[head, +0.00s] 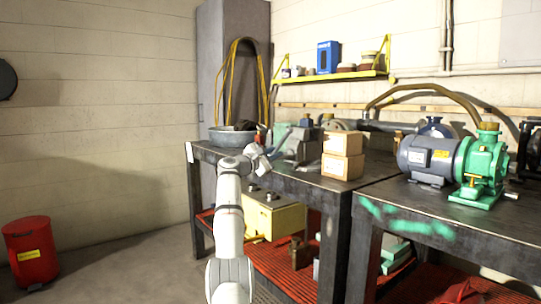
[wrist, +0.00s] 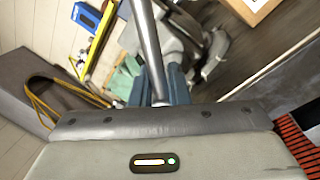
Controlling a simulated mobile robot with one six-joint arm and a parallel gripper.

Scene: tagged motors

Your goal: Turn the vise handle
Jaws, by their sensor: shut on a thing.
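The grey vise (head: 297,143) stands at the front edge of the left workbench in the head view. Part of it shows behind the handle in the wrist view (wrist: 190,45). The vise handle (wrist: 148,45) is a smooth grey metal bar that runs from the top edge of the wrist view down between my fingers. My gripper (wrist: 158,90) is shut on this bar, with a blue-grey finger on each side. In the head view my gripper (head: 260,152) is at the bench edge, just left of the vise; its fingertips are too small to make out there.
A green pump with a grey motor (head: 428,156) stands on the right bench. A yellow box (head: 270,214) is below. The floor at left is clear beside a red bin (head: 31,250).

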